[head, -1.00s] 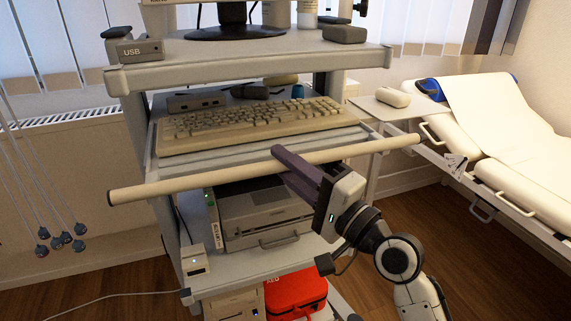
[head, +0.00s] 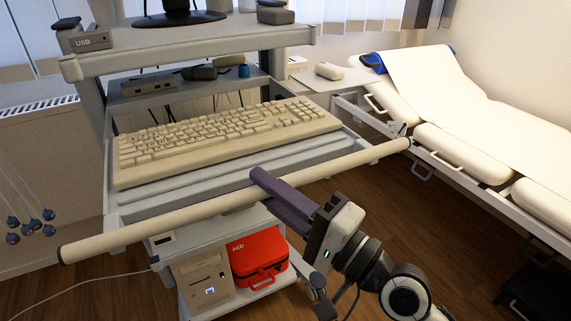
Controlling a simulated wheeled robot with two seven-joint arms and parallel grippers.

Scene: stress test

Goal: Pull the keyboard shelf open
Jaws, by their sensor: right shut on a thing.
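The keyboard shelf (head: 150,204) is a grey tray sticking out from the cart toward me. A beige keyboard (head: 228,138) lies on it. A long cream bar handle (head: 330,168) with dark end caps runs along its front edge. My right gripper (head: 262,188) comes in from the lower right, its dark purple fingers around the bar right of its middle. It is shut on the bar. The fingers hide a short part of the bar. My left gripper is not in the head view.
The cart's upper shelf (head: 190,42) holds a USB box (head: 89,41). Below the tray stand a beige box (head: 203,279) and a red AED case (head: 258,258). A padded couch (head: 450,105) is at the right. Wooden floor shows between cart and couch.

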